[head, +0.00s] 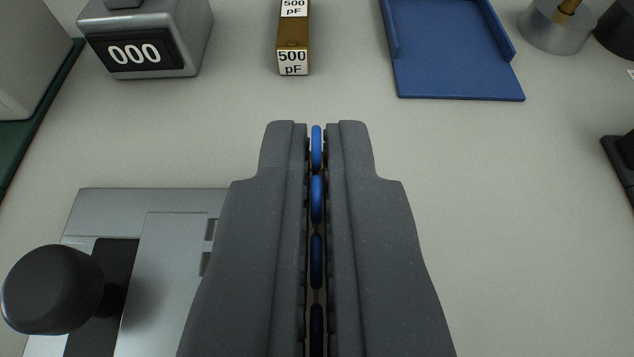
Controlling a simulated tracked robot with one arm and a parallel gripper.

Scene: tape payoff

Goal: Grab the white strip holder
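My gripper (317,128) is in the middle of the head view, its two dark grey fingers close together and pointing away from me over the table. A row of thin blue pieces (317,200) sits in the narrow gap between the fingers, with a little brown between them. The fingers appear shut on this row; its lower part is dark and partly hidden. I cannot make out a white strip holder. A narrow brown box (292,38) with white "500 pF" labels stands beyond the fingertips, apart from them.
A grey counter (150,40) reading 000 is at back left. A blue tray (450,50) lies at back right, near a grey round base (555,28). A metal device (170,265) with a black knob (50,290) is at left. The pale table (500,220) is clear at right.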

